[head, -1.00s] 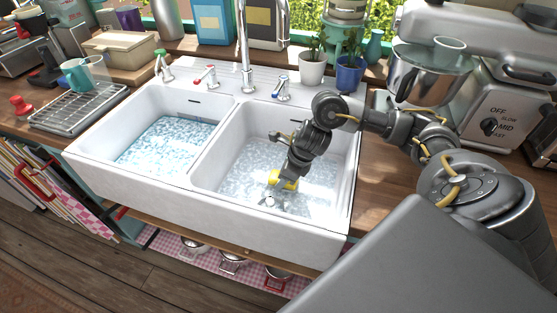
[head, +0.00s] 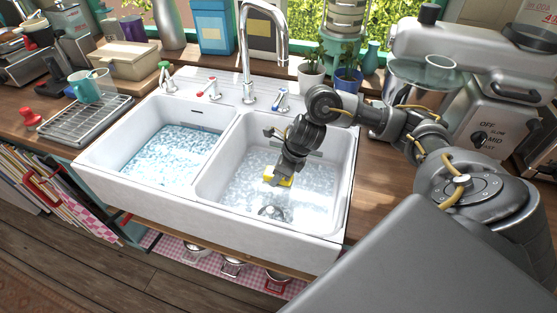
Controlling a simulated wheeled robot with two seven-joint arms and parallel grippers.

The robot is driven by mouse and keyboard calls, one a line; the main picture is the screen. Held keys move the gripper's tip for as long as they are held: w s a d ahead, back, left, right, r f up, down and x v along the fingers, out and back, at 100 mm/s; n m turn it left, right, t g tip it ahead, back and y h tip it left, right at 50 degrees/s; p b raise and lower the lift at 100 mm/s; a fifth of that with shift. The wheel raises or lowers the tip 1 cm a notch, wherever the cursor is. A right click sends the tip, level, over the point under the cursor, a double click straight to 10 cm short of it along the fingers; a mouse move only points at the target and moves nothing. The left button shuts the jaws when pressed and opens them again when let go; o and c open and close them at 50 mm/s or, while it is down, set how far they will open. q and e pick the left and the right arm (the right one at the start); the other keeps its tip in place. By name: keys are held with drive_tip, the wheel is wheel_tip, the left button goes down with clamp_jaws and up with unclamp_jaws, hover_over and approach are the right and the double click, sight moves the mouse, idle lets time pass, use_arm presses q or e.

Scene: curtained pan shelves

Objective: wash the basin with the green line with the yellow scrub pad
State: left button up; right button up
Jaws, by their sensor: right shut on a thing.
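The white double sink has a left basin (head: 96,155) and a right basin (head: 222,199), both with clear water or pale, speckled floors. I cannot make out a green line on either one. My right gripper (head: 279,178) reaches down into the right basin, shut on the yellow scrub pad (head: 272,181). The pad is low in the basin, behind the round drain (head: 271,212); the gripper hides part of it. I cannot tell whether the pad touches the floor. My left gripper is not in view.
A tall curved tap (head: 245,55) rises behind the divider, with a red-marked tap (head: 208,90) and a blue-marked tap (head: 281,98) beside it. A wire drying rack (head: 85,120) stands left. A stand mixer (head: 440,45) stands right. Potted plants line the back.

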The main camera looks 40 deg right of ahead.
wheel_tip(320, 180, up, 17)
drive_tip(key=p, duration=1.3)
drive_tip(key=shift+f, duration=0.15)
